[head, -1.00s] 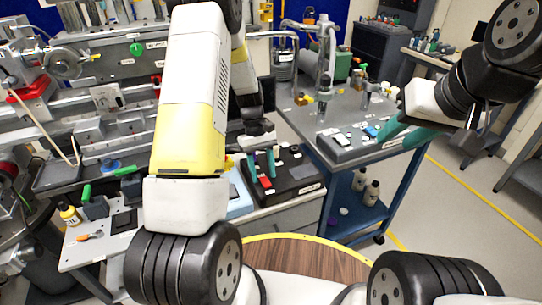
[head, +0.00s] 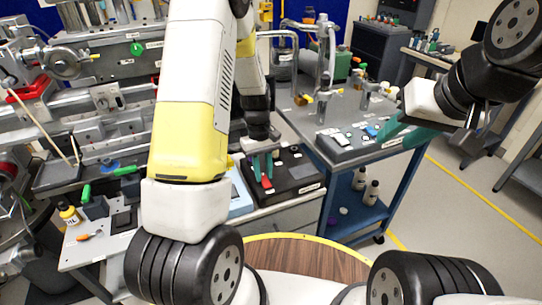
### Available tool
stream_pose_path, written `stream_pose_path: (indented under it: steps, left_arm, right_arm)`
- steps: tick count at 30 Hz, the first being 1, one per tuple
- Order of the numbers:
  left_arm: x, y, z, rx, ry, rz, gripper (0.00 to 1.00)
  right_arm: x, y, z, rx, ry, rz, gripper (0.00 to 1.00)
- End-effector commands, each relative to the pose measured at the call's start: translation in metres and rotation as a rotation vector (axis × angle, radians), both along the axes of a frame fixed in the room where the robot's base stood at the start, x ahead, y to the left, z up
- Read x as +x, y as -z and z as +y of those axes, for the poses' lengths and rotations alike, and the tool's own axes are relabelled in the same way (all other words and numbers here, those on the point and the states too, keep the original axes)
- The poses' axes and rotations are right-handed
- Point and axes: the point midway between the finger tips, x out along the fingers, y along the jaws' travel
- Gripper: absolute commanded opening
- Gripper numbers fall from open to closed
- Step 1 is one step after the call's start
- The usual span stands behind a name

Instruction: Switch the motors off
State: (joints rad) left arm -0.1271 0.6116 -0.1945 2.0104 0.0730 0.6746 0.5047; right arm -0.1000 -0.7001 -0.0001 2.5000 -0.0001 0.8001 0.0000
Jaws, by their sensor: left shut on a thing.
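A black control box (head: 298,172) with a red switch (head: 266,182) on its top stands on the bench, left of the blue cart. My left gripper (head: 262,166) points down over the box, its teal fingers close together at the red switch. It is shut on what looks like this switch; the fingers hide part of it, so its setting cannot be read. My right gripper (head: 405,135) is at the right, its teal fingers apart and empty, in front of the cart top and clear of the box.
The blue cart (head: 318,172) carries a grey switch panel (head: 345,149) and metal fittings. Bottles (head: 371,192) stand on its lower shelf. A yellow bottle (head: 68,213) and green-handled tools are at the left. Floor at the right is open.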

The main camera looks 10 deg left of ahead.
Motion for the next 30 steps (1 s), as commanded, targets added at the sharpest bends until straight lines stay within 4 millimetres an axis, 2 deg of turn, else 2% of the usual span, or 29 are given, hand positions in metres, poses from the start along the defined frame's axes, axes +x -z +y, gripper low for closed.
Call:
stream_pose_path:
  steps: [8, 9, 12, 23, 26, 30]
  left_arm:
    - [0.000, 0.000, 0.000, 0.005, 0.000, -0.007, 0.00]
    - [0.000, 0.000, 0.000, 0.005, 0.000, -0.007, 0.26]
    - [0.000, 0.000, 0.000, 0.005, 0.000, -0.007, 0.45]
    - [0.000, -0.003, 0.000, 0.004, 0.000, -0.007, 0.45]
    - [0.003, -0.014, 0.001, 0.004, -0.001, -0.011, 0.45]
    - [0.007, -0.038, 0.003, 0.003, -0.001, -0.012, 0.45]
  right_arm:
    - [0.000, 0.000, 0.000, 0.000, 0.000, 0.000, 0.36]
    - [0.000, 0.000, 0.000, 0.000, 0.000, 0.000, 0.36]
    - [0.000, 0.000, 0.000, 0.000, 0.000, 0.000, 0.36]
    - [0.000, 0.000, 0.000, 0.000, 0.000, 0.000, 0.36]
    - [0.000, 0.000, 0.000, 0.000, 0.000, 0.000, 0.36]
    - [0.000, 0.000, 0.000, 0.000, 0.000, 0.000, 0.36]
